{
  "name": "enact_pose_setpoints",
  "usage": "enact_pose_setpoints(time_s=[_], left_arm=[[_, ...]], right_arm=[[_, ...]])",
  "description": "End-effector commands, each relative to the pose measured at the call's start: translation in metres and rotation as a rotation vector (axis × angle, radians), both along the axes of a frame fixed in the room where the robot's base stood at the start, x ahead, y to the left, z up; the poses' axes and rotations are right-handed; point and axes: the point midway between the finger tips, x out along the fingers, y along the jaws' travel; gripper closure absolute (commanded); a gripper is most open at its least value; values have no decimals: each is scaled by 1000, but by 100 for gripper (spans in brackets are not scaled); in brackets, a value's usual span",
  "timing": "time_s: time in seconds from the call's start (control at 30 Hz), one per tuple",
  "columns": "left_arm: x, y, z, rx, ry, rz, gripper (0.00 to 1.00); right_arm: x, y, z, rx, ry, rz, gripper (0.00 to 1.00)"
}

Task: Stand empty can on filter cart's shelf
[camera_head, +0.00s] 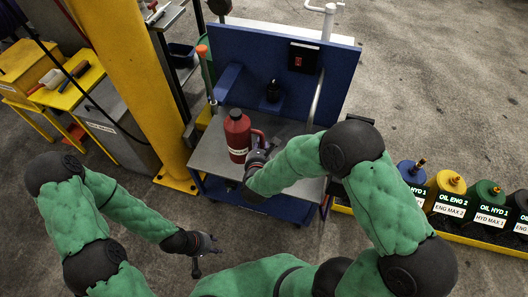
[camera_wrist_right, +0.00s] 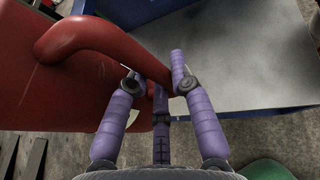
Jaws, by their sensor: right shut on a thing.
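The red can (camera_head: 237,136) with a white label stands upright at the left part of the filter cart's grey shelf (camera_head: 211,157). Its base appears to be on or just above the shelf; I cannot tell which. My right gripper (camera_head: 262,147) is at the can's right side, shut on its handle. In the right wrist view the red can (camera_wrist_right: 50,100) fills the left side, and the purple fingers of the right gripper (camera_wrist_right: 155,75) close around the handle. My left gripper (camera_head: 206,249) is empty, low in front of the cart, and its fingers look spread.
The cart's blue back panel (camera_head: 260,55) rises behind the shelf, with a black box (camera_head: 304,57) on it. A yellow post (camera_head: 140,80) stands close on the left. Several labelled oil containers (camera_head: 445,185) stand at the right. The shelf is clear right of the can.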

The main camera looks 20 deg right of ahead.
Motion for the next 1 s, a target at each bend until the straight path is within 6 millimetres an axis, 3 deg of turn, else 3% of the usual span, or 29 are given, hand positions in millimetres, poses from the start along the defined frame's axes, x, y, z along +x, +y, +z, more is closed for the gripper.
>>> enact_pose_setpoints(time_s=[0.4,0.7,0.87,1.0], left_arm=[[0,0,2,0,0,0,60],[0,0,2,0,0,0,60],[0,0,-2,0,0,0,60],[0,0,-13,0,0,0,60]], right_arm=[[-12,33,-75,-6,-4,-30,100],[-23,45,-106,-7,-18,-37,100],[-17,40,-114,-7,-22,-41,100],[1,20,-128,-6,-21,-45,100]])
